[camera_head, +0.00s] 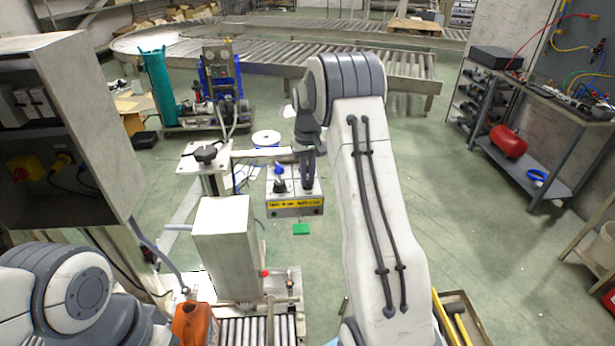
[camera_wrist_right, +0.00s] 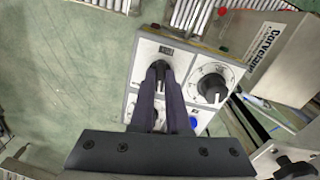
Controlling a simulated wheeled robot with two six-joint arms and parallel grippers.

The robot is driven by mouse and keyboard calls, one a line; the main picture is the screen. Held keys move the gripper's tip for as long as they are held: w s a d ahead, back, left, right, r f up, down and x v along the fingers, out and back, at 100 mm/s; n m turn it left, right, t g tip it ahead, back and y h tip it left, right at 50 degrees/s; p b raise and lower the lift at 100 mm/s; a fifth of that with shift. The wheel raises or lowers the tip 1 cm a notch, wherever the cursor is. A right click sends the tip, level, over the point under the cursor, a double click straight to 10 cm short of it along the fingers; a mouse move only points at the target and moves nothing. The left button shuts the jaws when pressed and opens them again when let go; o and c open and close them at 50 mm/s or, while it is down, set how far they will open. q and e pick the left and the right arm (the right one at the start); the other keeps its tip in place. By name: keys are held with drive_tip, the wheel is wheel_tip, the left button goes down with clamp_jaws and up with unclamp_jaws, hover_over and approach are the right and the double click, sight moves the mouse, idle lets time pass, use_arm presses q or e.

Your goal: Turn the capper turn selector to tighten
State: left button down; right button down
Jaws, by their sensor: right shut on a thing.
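The capper's control box (camera_head: 295,207) hangs on an arm from the capper column, with a yellow label strip along its near edge. In the right wrist view its light panel (camera_wrist_right: 178,52) carries several knobs. My right gripper (camera_head: 308,178) reaches down over the box's right side. In the wrist view its two dark fingers (camera_wrist_right: 159,70) are shut on a dark selector knob, mostly hidden between them. A larger black knob (camera_wrist_right: 213,88) on a round dial sits beside it, apart from the fingers. A blue knob (camera_wrist_right: 193,123) is partly hidden. My left gripper is out of view.
The capper column (camera_head: 222,245) stands left of the box, above a short roller conveyor (camera_head: 258,330) with an orange jug (camera_head: 195,325). A grey cabinet (camera_head: 70,130) is at left. A shelf bench (camera_head: 540,110) stands right. Open green floor lies between.

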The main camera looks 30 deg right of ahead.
drive_tip(key=n, duration=0.3)
drive_tip(key=shift+w+r+n, duration=0.1)
drive_tip(key=shift+n, duration=0.2)
idle(0.3)
drive_tip(key=c, duration=0.9)
unclamp_jaws()
drive_tip(key=shift+r, duration=0.45)
wheel_tip(320, 180, up, 10)
drive_tip(key=b, duration=0.2)
drive_tip(key=shift+f+b, duration=0.2)
drive_tip(key=shift+b, duration=0.15)
drive_tip(key=shift+a, duration=0.15)
